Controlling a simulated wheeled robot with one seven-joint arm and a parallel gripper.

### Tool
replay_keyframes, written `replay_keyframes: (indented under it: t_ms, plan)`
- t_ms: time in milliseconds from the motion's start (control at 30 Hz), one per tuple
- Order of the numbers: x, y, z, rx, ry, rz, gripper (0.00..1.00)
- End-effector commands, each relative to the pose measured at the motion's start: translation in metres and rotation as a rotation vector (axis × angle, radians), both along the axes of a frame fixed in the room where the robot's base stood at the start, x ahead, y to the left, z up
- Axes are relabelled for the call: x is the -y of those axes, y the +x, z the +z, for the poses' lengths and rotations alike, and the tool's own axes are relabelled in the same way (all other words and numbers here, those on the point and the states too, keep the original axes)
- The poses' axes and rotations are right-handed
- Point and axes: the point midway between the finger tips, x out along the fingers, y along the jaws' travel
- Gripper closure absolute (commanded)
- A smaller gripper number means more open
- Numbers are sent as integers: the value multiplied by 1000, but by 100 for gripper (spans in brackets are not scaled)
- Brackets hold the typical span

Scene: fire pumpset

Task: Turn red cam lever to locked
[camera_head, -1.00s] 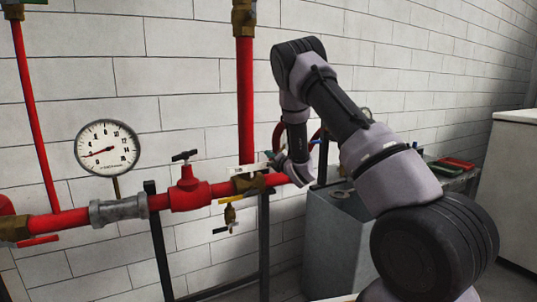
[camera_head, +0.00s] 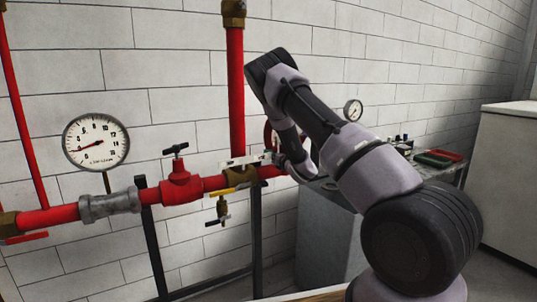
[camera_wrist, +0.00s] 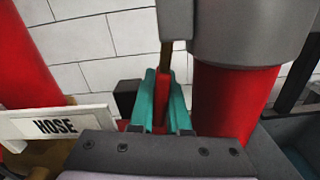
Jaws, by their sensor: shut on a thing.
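In the wrist view, the red cam lever (camera_wrist: 161,102) is a narrow red strip standing between the teal fingers of my gripper (camera_wrist: 162,92). The fingers are shut on it from both sides. Its upper end lies close to a grey metal coupling (camera_wrist: 248,38) above a thick red pipe (camera_wrist: 232,100). In the head view, my gripper (camera_head: 273,159) is at the right end of the red horizontal pipe, beside the brass fitting. The lever cannot be made out there, and its turn angle is unclear.
A white plate marked HOSE (camera_wrist: 58,126) is close to the gripper's left. A red valve (camera_head: 180,183), a yellow-handled valve (camera_head: 222,205) and a pressure gauge (camera_head: 96,142) are left of it. A grey cabinet (camera_head: 330,235) stands below the arm.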

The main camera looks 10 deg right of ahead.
Motion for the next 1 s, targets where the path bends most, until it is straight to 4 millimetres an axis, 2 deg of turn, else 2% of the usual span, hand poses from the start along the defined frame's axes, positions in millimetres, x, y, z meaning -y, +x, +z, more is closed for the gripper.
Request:
replay_keyframes:
  t_ms: [567,600,667,1000]
  plan:
    - [3,0,-1,10,-34,-2,100]
    - [3,1,-1,9,-34,-3,78]
    - [4,1,-1,9,-33,-3,55]
    - [5,1,0,9,-32,-5,55]
